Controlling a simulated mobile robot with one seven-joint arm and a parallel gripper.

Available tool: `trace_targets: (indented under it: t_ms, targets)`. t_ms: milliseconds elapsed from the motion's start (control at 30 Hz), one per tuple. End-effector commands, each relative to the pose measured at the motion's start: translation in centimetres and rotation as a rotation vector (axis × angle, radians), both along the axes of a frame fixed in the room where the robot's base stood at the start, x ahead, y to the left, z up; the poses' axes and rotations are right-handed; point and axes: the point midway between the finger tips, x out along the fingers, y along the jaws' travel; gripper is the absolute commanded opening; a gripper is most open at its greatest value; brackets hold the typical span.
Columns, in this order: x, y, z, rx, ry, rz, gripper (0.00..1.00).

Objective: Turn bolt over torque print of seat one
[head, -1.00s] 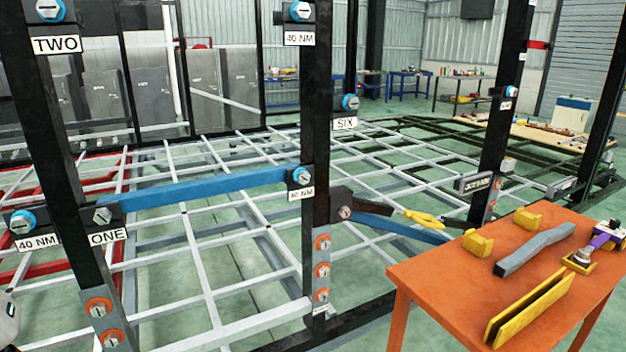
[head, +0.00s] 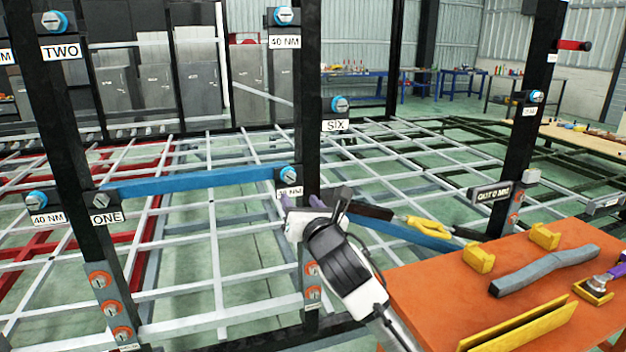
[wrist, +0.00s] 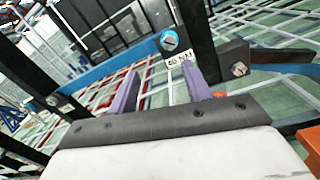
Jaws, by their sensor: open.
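The seat ONE label (head: 106,217) is on the left black post, with a grey bolt (head: 101,200) above it. A blue bar (head: 195,181) runs from there to the middle post. At its right end is a blue-collared bolt (head: 287,174) over a torque print (head: 290,193) ending in NM, its number hard to read. In the wrist view this bolt (wrist: 169,40) and print (wrist: 180,60) lie just beyond the fingertips. Another blue-collared bolt (head: 36,200) is over a 40 NM print (head: 47,218) left of ONE. My gripper (wrist: 160,80) is open and empty, its purple fingers apart, below the middle-post bolt.
An orange table (head: 430,290) at the right holds yellow brackets (head: 478,258), a grey bar (head: 545,270) and a tool. A dark bracket (head: 370,211) and a yellow-handled tool (head: 425,228) lie right of the middle post. The chassis grid spreads behind.

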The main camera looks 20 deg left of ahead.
Motion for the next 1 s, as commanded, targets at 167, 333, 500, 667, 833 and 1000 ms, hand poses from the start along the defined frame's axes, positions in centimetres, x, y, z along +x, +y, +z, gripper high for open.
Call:
trace_targets:
  t_ms: [167, 333, 500, 667, 833, 1000]
  targets:
    - [1.2, -0.8, -0.6, -0.062, -0.005, -0.027, 0.49]
    - [3.3, 0.8, -0.4, -0.059, -0.003, -0.024, 0.49]
    - [6.4, 2.9, -0.3, -0.058, -0.004, -0.023, 0.49]
    - [9.0, 4.7, -0.3, -0.057, -0.004, -0.023, 0.49]
    - [11.0, 6.0, -0.4, -0.058, -0.006, -0.024, 0.49]
    - [11.9, 6.6, -0.5, -0.057, -0.007, -0.025, 0.49]
